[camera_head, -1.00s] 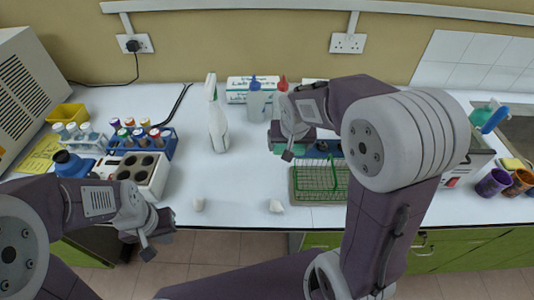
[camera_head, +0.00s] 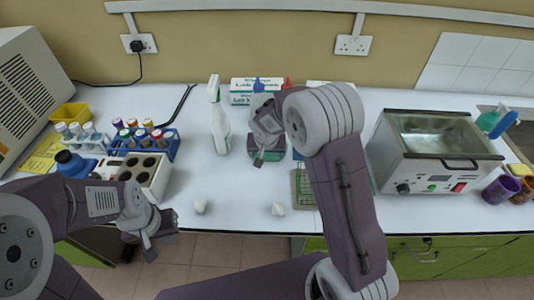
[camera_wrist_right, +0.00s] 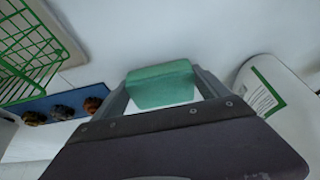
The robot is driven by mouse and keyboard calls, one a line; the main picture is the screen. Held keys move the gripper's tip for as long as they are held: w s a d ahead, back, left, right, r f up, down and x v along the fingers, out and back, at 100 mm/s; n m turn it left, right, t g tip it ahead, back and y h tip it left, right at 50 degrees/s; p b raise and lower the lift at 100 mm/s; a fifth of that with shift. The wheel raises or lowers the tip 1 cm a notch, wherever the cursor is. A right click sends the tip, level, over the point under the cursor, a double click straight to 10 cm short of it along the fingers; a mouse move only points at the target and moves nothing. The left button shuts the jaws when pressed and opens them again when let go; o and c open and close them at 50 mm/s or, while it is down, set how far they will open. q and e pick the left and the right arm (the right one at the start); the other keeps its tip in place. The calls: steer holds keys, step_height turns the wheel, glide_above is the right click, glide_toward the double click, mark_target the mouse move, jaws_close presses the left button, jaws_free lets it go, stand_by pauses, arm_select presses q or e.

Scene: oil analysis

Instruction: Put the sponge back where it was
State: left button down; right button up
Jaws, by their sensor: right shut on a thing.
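The sponge is a green block held between the two fingers of my right gripper. It fills the gap between them in the right wrist view, the sponge (camera_wrist_right: 160,86) and the right gripper (camera_wrist_right: 162,92). In the head view the right gripper (camera_head: 264,153) is above the middle of the counter, just right of the white spray bottle, and only a little of the sponge (camera_head: 272,158) shows. I cannot tell whether the sponge touches the counter. My left gripper (camera_head: 160,236) is low at the counter's front edge, away from the sponge; its jaw opening is unclear.
The spray bottle (camera_head: 220,128) stands close left of the right gripper. A green wire basket (camera_head: 303,188) is partly hidden behind my right arm. Boxes (camera_head: 243,86) stand at the back, and a metal water bath (camera_head: 430,165) at right. Two small white lumps lie in front.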

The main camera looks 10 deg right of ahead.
steer(key=shift+f, duration=0.15)
steer(key=o, duration=1.2)
steer(key=shift+c, duration=0.2)
steer(key=shift+r, duration=0.45)
steer(key=p+v, duration=0.1)
steer(key=v, duration=1)
steer(key=shift+s+r, duration=0.2)
steer(key=shift+r, duration=0.05)
